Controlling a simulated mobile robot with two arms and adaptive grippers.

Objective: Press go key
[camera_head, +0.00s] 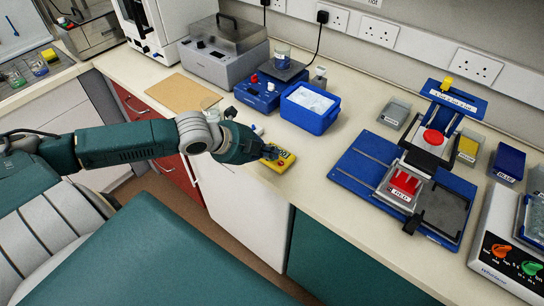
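A small yellow device (284,164) with a dark display lies near the front edge of the bench. It appears to be a keypad or timer. My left gripper (264,151) comes in from the left and reaches down over the device's left side, touching or very close to it. The gripper hides part of the device's face. I cannot make out a go key, nor whether the fingers are open or shut. My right gripper is not in view.
A blue ice tub (312,121) stands behind the device, with a blue stirrer unit (257,97) to its left. A blue tray station (358,170) with red parts stands to the right. The bench top (318,190) between is clear. A brown board (183,92) lies left.

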